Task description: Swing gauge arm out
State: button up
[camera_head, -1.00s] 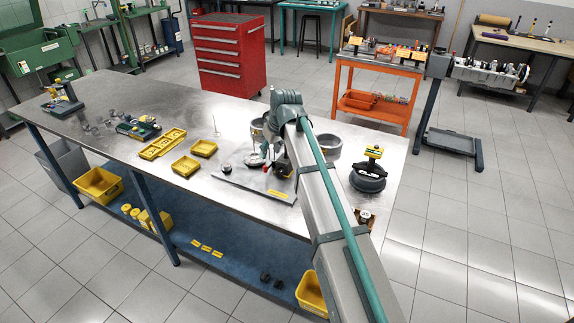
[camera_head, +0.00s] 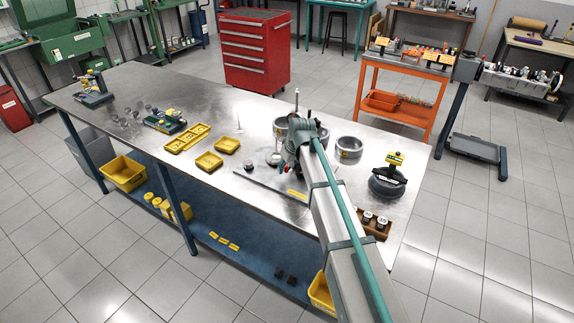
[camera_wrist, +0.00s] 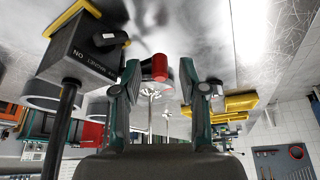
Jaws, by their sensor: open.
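In the wrist view, which looks upside down, my gripper (camera_wrist: 160,82) has its two dark and teal fingers apart. A red cylindrical piece (camera_wrist: 160,69) shows between the fingertips; I cannot tell whether either finger touches it. A dark block with "ON" and magnet lettering and a yellow edge (camera_wrist: 84,48) is at the upper left, with a dark post (camera_wrist: 64,128) running from it. It looks like the gauge's magnetic base. In the head view, my arm hides most of the gauge and the gripper; a thin upright post (camera_head: 297,101) shows above the wrist.
On the steel bench (camera_head: 240,100), metal rings (camera_head: 349,148) stand close to my wrist. A dark round tool with a yellow top (camera_head: 388,181) and a wooden block with pistons (camera_head: 372,222) are right of my arm. Yellow trays (camera_head: 209,161) lie left. The bench's middle is partly clear.

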jog(key=shift+f, duration=0.1)
grip_shut()
